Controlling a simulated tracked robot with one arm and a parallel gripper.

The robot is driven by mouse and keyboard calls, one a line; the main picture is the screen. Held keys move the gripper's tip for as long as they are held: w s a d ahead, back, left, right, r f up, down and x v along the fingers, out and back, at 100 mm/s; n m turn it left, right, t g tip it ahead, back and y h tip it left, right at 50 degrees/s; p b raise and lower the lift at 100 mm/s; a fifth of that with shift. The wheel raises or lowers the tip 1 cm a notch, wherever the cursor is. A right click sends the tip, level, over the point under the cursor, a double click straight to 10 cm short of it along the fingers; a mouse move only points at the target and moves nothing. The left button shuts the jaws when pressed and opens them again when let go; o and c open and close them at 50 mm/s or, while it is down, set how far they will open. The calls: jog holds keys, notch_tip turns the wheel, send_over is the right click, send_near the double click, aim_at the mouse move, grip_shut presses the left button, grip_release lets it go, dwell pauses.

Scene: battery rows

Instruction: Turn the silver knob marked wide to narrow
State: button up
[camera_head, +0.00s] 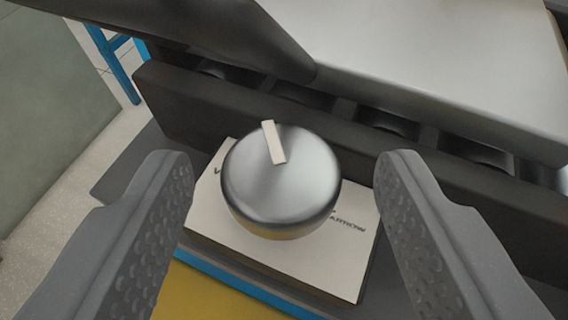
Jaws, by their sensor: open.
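The silver knob (285,190) stands in the middle of the view on a pale label plate (335,275). A white pointer mark on the knob's top points up and slightly left in the picture. On the plate, part of the word "narrow" shows to the right of the knob, and a single letter shows to its left. The knob hides the rest of the lettering. My gripper (285,200) is open, with one grey ridged finger on each side of the knob. Visible gaps separate both fingers from the knob, and nothing is held.
A dark bar (330,135) with a row of dark recesses behind it runs just beyond the knob. A large light grey panel (450,55) lies at the upper right. A yellow surface (210,295) with a blue edge is below the plate. A blue frame (118,60) stands at the upper left.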

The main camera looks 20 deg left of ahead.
jog(key=shift+w, duration=0.1)
jog(key=c, duration=0.9)
jog(key=shift+c, duration=0.2)
